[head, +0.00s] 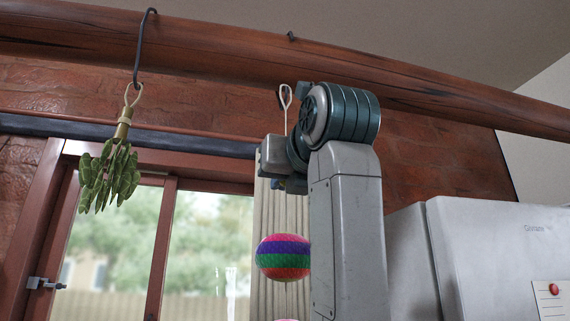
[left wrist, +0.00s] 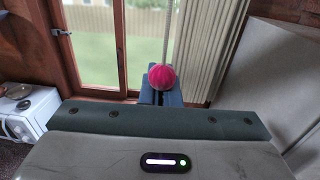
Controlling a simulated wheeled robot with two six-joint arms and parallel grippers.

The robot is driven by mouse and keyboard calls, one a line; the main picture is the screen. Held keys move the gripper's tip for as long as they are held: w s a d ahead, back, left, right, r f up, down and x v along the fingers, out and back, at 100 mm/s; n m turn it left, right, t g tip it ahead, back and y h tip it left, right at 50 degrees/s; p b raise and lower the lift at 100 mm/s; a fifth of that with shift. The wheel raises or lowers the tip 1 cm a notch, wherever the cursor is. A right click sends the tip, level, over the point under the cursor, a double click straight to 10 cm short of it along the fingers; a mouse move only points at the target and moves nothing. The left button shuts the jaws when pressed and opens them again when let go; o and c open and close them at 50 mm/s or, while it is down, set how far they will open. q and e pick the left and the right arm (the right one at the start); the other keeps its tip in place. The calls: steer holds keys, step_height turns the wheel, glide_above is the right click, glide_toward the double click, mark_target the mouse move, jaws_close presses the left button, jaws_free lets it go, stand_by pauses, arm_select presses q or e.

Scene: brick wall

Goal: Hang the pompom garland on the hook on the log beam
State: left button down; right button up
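The garland's pale cord loop (head: 286,97) stands up above my left gripper (head: 291,183). A pompom striped pink, purple, green and red (head: 284,257) hangs below it. In the left wrist view a pink pompom (left wrist: 161,77) is at the blue-grey fingers, which appear closed on the garland. The log beam (head: 220,58) crosses the top. A small dark hook tip (head: 291,36) shows on its upper edge, and a thin dark hook end (head: 281,96) shows below the beam, close beside the loop. I cannot tell whether they touch. My right gripper is out of view.
A green leaf bundle (head: 112,170) hangs from another dark hook (head: 141,50) on the left. A white fridge (head: 495,255) stands at the right. A brown-framed glass door (head: 160,235) and pale curtain (head: 290,215) are behind. A white appliance (left wrist: 28,115) shows below left.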

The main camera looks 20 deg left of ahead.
arm_select(q)
steer(key=shift+w+a, duration=0.15)
steer(key=shift+w, duration=0.05)
steer(key=shift+w+a+f, duration=0.2)
steer(key=shift+w+f, duration=0.05)
steer(key=shift+f, duration=0.35)
steer(key=shift+w+a+f+b, duration=0.1)
steer(key=shift+w+f+b, duration=0.1)
steer(key=shift+f+b, duration=0.3)
steer(key=shift+f, duration=0.25)
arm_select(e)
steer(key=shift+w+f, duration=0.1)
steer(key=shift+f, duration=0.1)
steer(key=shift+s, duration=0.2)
